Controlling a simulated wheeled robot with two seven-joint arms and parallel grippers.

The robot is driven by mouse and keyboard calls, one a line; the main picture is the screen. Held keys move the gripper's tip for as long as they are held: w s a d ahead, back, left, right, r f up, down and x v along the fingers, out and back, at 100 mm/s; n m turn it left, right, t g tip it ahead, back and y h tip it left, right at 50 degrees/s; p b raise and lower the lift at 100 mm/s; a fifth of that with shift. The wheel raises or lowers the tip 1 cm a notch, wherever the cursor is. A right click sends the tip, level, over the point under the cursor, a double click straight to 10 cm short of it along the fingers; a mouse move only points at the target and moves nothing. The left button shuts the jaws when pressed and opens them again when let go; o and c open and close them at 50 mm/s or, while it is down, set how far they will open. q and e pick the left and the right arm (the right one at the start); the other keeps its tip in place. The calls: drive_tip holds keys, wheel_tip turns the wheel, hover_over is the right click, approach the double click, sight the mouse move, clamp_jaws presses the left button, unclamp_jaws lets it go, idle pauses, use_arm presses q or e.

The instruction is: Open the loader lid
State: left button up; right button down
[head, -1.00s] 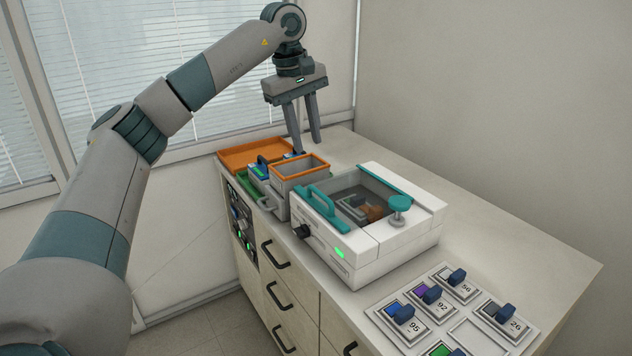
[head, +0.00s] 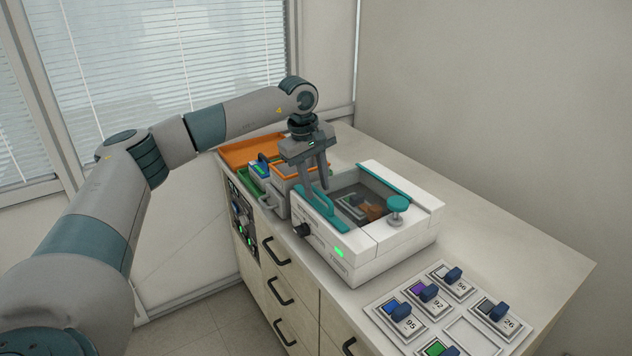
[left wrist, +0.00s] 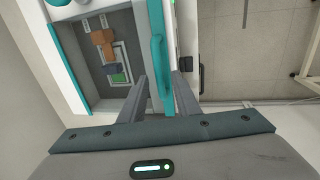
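The loader is a white box (head: 395,245) on the cabinet top, with a dark window in its top. The loader lid (head: 345,203) appears shut and lies flat, with a teal handle (head: 322,205) along its left edge. The handle also shows in the left wrist view (left wrist: 158,60). My left gripper (head: 313,186) is open and points down at the handle's far end. In the left wrist view its fingers (left wrist: 159,88) are apart, one on each side of the handle's line; I cannot tell whether they touch it. My right gripper is not in view.
A teal knob (head: 398,204) stands on the loader's right side. Behind the loader are a grey orange-rimmed bin (head: 284,172) and an orange tray (head: 250,152). Numbered cartridges with blue grips sit in a holder (head: 470,335) at front right. The counter's right side (head: 520,250) is clear.

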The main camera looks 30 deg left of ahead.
use_arm(q)
drive_tip(key=shift+c, duration=0.2)
clamp_jaws()
